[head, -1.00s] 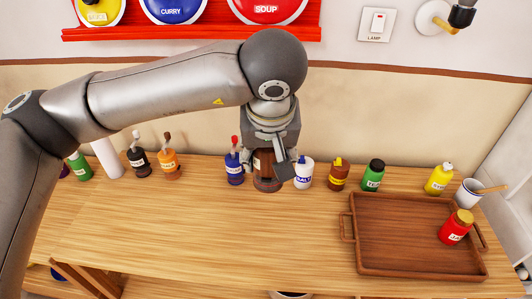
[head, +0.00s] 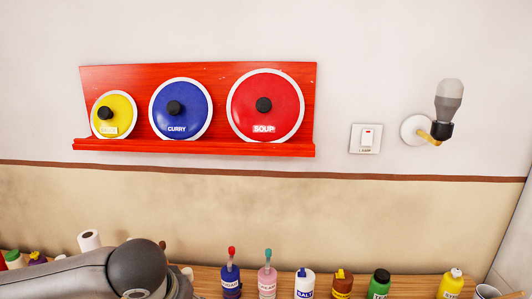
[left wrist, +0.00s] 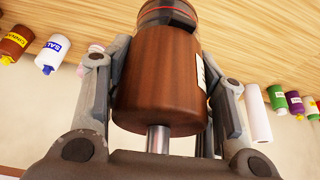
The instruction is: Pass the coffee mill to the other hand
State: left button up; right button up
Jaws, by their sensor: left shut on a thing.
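The coffee mill (left wrist: 160,85) fills the middle of the left wrist view. It has a brown wooden body, a dark end with a red line, a metal shaft and a pale label at its right edge. My left gripper (left wrist: 168,55) is shut on it, with one finger on each side. In the head view only part of my left arm shows at the lower left; its gripper and the mill are out of that view. My right gripper is in neither view.
Several bottles, including a white salt bottle (head: 305,284), a pink one (head: 267,282) and a green one (head: 379,284), stand along the counter's back. A red rack (head: 222,75) with lids, a lamp switch (head: 365,139) and a wall lamp (head: 448,100) are above. The tray is out of view.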

pick_arm(q)
jog(key=a, duration=0.1)
jog(key=s+a+f, duration=0.1)
jog(key=a, duration=0.1)
jog(key=shift+s+f, duration=0.2)
jog(key=shift+f, duration=0.1)
jog(key=shift+d, duration=0.15)
